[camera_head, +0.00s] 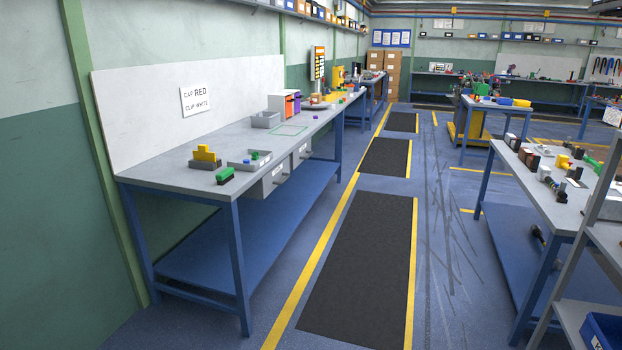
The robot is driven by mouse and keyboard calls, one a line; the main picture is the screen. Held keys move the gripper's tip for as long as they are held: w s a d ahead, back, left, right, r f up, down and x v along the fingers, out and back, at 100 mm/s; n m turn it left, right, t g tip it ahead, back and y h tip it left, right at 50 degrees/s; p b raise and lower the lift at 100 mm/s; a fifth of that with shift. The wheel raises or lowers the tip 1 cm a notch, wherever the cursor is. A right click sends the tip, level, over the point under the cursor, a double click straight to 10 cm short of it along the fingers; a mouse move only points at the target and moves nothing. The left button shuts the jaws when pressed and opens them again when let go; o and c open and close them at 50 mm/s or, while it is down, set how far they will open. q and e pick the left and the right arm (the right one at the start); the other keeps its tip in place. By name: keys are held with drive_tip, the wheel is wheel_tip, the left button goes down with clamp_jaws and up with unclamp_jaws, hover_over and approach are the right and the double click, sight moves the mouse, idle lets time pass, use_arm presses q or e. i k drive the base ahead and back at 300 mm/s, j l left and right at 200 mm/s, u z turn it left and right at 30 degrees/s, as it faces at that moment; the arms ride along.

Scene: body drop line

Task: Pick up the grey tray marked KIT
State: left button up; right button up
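A shallow grey tray (236,165) sits on the near part of the long workbench at the left. A second grey tray or box (266,120) stands farther back on the same bench and looks empty. No KIT marking is readable on either one from here. Neither of my grippers is in view.
The workbench (160,172) also bears a yellow block on a dark base (205,157), a green-topped brush-like object (225,176) and coloured bins (290,101). Drawers (272,180) hang under its front edge. Dark floor mats (362,255) lie in the clear aisle. Another cluttered table (548,205) stands right.

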sight(266, 157)
drive_tip(key=i, duration=2.55)
